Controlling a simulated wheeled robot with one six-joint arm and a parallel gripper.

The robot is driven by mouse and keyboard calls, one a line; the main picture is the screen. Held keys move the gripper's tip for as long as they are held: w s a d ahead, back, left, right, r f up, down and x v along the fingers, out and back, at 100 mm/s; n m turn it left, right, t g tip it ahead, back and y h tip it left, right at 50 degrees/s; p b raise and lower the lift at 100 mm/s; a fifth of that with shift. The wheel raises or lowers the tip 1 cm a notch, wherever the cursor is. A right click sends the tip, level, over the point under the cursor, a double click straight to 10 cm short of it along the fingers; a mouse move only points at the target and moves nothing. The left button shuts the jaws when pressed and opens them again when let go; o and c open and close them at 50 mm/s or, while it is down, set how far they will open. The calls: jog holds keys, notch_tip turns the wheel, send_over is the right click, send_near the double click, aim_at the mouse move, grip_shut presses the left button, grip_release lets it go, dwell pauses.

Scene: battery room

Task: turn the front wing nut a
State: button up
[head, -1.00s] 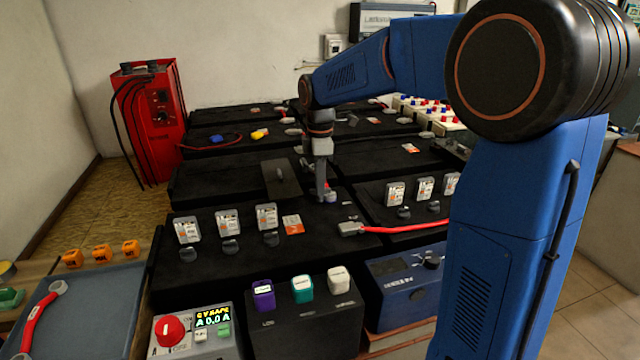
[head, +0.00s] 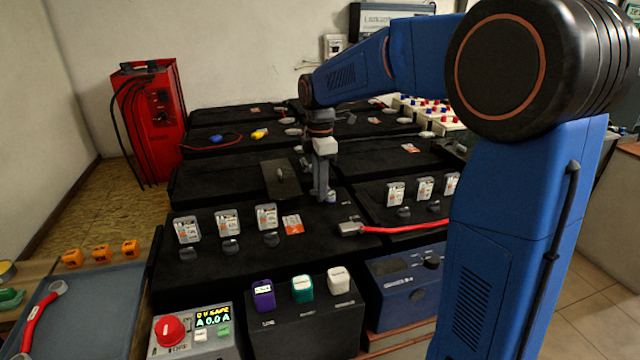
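My gripper (head: 322,195) points straight down at the middle of the black battery tops, near the front edge of the second row. Its fingertips are low, at a small bluish-grey piece (head: 332,197) on the battery top. This piece may be the front wing nut, but it is mostly hidden and too small to be sure. I cannot tell whether the fingers are closed on it or only around it.
A dark plate with a small grey handle (head: 281,175) lies left of my gripper. A grey lug with a red cable (head: 352,228) lies in front right. A red charger (head: 148,125) stands at the back left.

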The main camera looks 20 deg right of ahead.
dwell(0.3)
notch_tip(320, 180, up, 17)
jog(key=shift+r, duration=0.15)
dwell(0.5)
jog(key=s+d+f+m+t, duration=0.1)
jog(key=s+d+f+m, duration=0.15)
jog(key=s, duration=0.35)
jog(key=s+d+f+m+t, duration=0.1)
jog(key=s+m, duration=0.3)
jog(key=s, duration=0.2)
jog(key=s+d+f+m, duration=0.1)
jog(key=s+f+m, duration=0.15)
jog(key=s, duration=0.35)
jog(key=s+d+f+m+t, duration=0.2)
jog(key=s+f+m, duration=0.7)
jog(key=s+f, duration=0.4)
jog(key=s, duration=0.2)
jog(key=shift+s+d+f+t, duration=0.3)
jog(key=shift+s+t, duration=0.05)
jog(key=shift+t, duration=0.05)
